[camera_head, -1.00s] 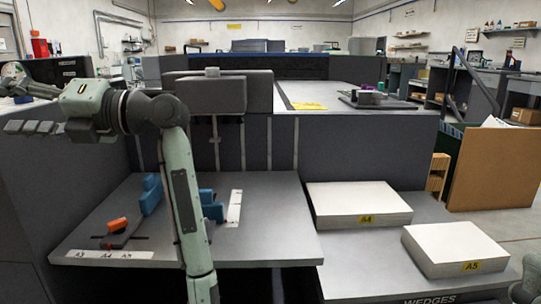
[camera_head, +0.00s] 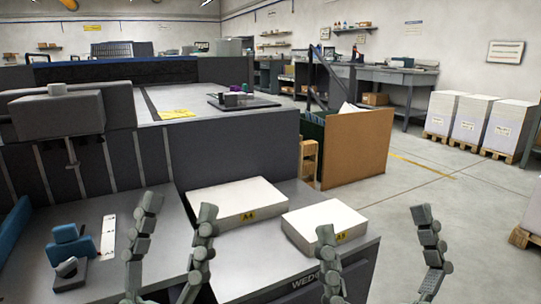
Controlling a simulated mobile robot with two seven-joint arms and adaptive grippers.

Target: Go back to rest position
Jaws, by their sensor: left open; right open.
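My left gripper (camera_head: 176,222) shows at the bottom of the head view, its two jointed grey fingers spread apart and pointing up. It is open and empty, in front of the grey feed table and left of the paper stacks. My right gripper (camera_head: 372,232) is at the lower right, fingers wide apart and empty. Its left finger stands near the front of the A5 paper stack (camera_head: 325,219), and its right finger shows against the floor. The A4 paper stack (camera_head: 237,200) lies just left of the A5 stack. My wrists are below the picture.
The feed table (camera_head: 90,212) with blue guides (camera_head: 72,246) is at the left. A large grey machine (camera_head: 225,142) fills the middle. A brown board (camera_head: 356,150) leans behind the stacks. Wrapped stacks on pallets (camera_head: 478,122) stand far right. Floor (camera_head: 460,215) at right is clear.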

